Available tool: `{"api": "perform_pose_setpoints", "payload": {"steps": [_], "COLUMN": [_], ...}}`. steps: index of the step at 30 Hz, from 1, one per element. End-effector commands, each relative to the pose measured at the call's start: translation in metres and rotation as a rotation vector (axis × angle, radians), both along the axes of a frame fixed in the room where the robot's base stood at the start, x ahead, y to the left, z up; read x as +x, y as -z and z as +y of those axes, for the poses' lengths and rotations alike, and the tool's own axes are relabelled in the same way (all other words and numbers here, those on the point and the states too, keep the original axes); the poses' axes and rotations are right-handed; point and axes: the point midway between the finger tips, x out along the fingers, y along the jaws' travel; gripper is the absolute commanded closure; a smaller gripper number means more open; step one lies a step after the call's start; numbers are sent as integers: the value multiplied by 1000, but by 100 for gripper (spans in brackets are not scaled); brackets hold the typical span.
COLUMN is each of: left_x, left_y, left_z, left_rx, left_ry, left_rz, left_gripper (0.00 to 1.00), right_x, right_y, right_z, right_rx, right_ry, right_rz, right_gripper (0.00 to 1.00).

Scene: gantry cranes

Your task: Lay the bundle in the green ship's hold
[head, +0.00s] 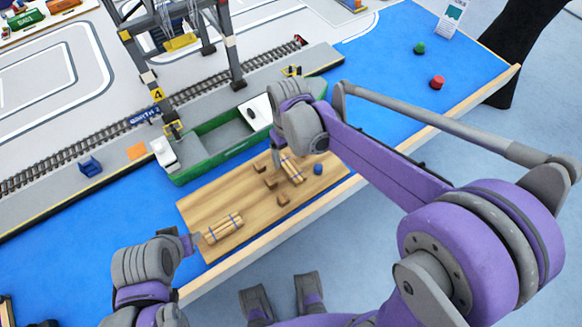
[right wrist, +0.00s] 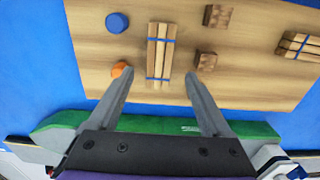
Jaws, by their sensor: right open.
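The green ship (head: 232,140) lies at the quay; its long grey hold is open and I see no cargo in it. Its green side also shows in the right wrist view (right wrist: 240,128). One stick bundle with blue bands (right wrist: 158,50) lies on the wooden board, between and just beyond the fingers of my right gripper (right wrist: 160,74), which is open and empty. In the head view my right gripper partly covers this bundle (head: 293,169). A second bundle (head: 223,228) lies at the board's near left, close to my left gripper (head: 192,243), whose jaw opening is unclear.
The wooden board (head: 205,205) also carries several brown cubes (head: 270,181), a blue cylinder (head: 318,169) and an orange cylinder (right wrist: 121,70). A grey gantry crane (head: 230,60) stands behind the ship. Green (head: 419,48) and red (head: 437,82) buoys stand on open blue water.

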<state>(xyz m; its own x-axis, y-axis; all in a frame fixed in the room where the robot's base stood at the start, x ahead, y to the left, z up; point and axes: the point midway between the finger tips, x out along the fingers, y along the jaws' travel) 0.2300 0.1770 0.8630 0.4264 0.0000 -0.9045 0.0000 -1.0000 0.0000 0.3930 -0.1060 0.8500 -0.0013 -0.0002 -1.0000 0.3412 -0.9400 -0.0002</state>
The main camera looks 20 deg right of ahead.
Motion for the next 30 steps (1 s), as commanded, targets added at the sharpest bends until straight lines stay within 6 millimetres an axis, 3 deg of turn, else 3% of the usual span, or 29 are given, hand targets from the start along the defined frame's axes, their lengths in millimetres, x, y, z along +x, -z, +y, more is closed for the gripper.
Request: {"api": "perform_pose_setpoints", "payload": {"steps": [9,17,20,30], "left_x": [-1,-1,-1,-1], "left_y": [5,4,5,5], "left_z": [0,0,0,0], "left_rx": [0,0,0,0], "left_ry": [0,0,0,0], "left_rz": [1,1,1,1], "left_gripper": [50,50,50,50], "right_x": [-6,-7,-7,-7], "right_y": [43,46,46,46], "right_z": [-4,-4,-4,-4], "right_rx": [0,0,0,0], "right_ry": [0,0,0,0], "right_rz": [0,0,0,0], "right_gripper": [18,18,32,93]}}
